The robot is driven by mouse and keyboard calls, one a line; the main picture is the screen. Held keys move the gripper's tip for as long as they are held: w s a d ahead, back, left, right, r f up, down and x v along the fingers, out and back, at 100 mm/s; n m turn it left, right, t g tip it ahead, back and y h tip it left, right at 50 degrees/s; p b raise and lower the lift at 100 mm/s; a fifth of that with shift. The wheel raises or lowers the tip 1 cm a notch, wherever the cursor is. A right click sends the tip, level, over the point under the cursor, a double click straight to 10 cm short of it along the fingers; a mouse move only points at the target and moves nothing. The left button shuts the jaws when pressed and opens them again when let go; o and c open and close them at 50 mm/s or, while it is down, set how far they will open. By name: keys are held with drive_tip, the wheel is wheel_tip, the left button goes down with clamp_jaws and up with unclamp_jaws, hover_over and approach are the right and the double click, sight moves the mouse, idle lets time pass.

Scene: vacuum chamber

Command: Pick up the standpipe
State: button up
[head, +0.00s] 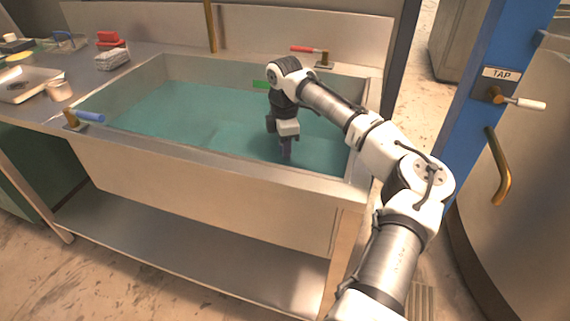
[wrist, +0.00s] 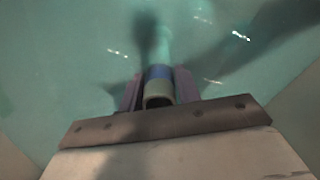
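The standpipe (wrist: 159,84) is a short round tube with a grey open top end and a blue band below it. In the wrist view it lies between the two fingers of my gripper (wrist: 160,92), and a paler length runs on below the band into the water. The purplish fingers sit close against both sides of the tube, with no clear gap. In the head view my gripper (head: 287,152) points down into the water near the right end of the sink; the standpipe cannot be made out there.
The sink (head: 220,160) holds teal water, with its metal rim around the gripper. A blue-handled valve (head: 90,117) is on the front left rim and a red-handled one (head: 308,50) at the back.

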clamp_jaws()
drive_tip(key=shift+r, duration=0.15)
